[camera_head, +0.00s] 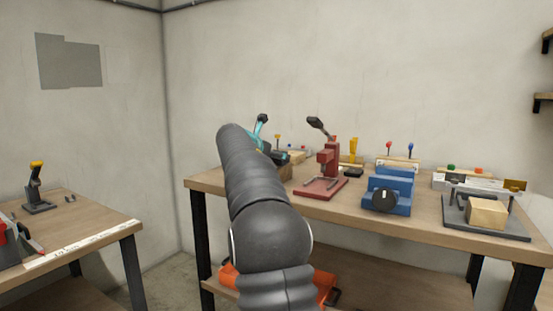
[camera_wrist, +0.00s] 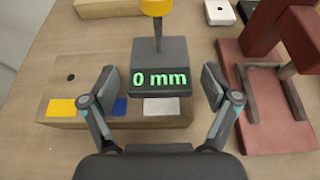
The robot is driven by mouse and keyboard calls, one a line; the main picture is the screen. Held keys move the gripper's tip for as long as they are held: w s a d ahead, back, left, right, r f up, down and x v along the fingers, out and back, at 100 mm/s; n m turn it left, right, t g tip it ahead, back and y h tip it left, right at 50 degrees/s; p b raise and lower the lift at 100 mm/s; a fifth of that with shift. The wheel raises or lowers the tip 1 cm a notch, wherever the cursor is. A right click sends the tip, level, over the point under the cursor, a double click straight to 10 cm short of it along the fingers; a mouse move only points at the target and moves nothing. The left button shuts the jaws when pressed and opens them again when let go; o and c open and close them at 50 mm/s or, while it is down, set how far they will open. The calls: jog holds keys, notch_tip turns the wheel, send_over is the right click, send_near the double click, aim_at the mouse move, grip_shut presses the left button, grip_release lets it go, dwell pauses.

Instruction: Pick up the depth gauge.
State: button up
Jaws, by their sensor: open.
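The depth gauge (camera_wrist: 160,62) is a dark grey block with a green "0 mm" display and a yellow-topped stem. In the wrist view it sits between the two fingers of my gripper (camera_wrist: 158,88), with a gap on each side. My gripper is open and holds nothing. Below the gauge in the picture is a wooden block (camera_wrist: 60,128) with yellow, blue and silver patches; whether the gauge rests on it I cannot tell. In the head view my arm partly hides this spot, and my gripper (camera_head: 268,150) shows at the workbench's left end.
A red press (camera_head: 329,160) stands close on the right, also in the wrist view (camera_wrist: 262,95). A blue vise-like device (camera_head: 388,190) and a grey plate with a wooden block (camera_head: 487,214) are farther right on the workbench (camera_head: 430,222). A second table (camera_head: 85,215) is at left.

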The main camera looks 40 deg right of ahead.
jog(key=x, duration=0.3)
jog(key=shift+a, duration=0.1)
jog(key=c, duration=1.5)
